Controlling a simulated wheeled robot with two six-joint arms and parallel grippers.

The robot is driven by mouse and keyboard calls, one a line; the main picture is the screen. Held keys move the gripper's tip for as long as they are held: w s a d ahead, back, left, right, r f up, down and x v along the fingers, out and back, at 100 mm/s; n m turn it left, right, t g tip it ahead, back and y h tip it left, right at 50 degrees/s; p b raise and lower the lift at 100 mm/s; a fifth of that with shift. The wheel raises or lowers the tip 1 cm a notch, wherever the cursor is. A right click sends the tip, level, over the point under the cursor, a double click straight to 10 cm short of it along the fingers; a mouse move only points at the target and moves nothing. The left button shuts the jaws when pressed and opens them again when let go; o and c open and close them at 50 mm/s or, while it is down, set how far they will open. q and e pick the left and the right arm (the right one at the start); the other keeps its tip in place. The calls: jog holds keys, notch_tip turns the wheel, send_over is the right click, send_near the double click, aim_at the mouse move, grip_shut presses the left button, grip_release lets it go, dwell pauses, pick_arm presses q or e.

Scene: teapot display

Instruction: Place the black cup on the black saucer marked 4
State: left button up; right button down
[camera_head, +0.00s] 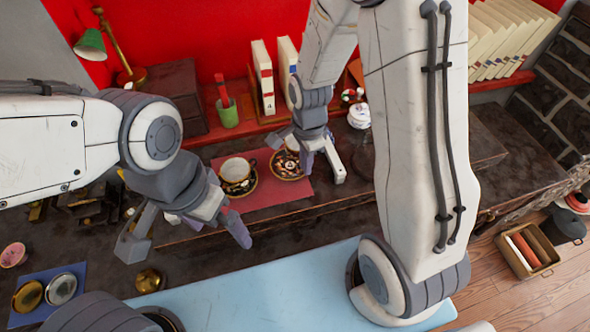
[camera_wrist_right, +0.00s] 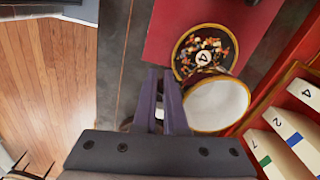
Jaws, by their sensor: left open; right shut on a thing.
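The black saucer marked 4 (camera_wrist_right: 187,49) lies on a red mat, with a floral pattern and gold rim; it also shows in the head view (camera_head: 285,174). My right gripper (camera_head: 308,156) is shut on the black cup (camera_wrist_right: 218,104), which has a white inside and gold rim. The cup overlaps the saucer's edge in the right wrist view; its height above the mat cannot be told. In the head view the gripper partly hides the cup (camera_head: 291,142). The exact grip point is unclear. My left gripper (camera_head: 188,240) is open and empty at the left.
Another cup (camera_head: 235,169) stands on a second saucer (camera_head: 250,187), left of the marked saucer on the red mat (camera_head: 275,207). A green pot (camera_head: 227,113) and upright white books (camera_head: 264,80) stand behind. A blue tray (camera_head: 45,290) with metal dishes lies at far left.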

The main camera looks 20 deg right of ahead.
jog(key=shift+w+a+f, duration=0.3)
jog(key=shift+a, duration=0.15)
jog(key=shift+w+a+f, duration=0.3)
jog(key=shift+a, duration=0.15)
jog(key=shift+a+f, duration=0.1)
jog(key=shift+f, duration=0.15)
jog(key=shift+f+p, duration=0.45)
jog(key=shift+f, duration=1.4)
jog(key=shift+f, duration=0.2)
jog(key=c, duration=1)
grip_release()
jog(key=shift+r, duration=0.1)
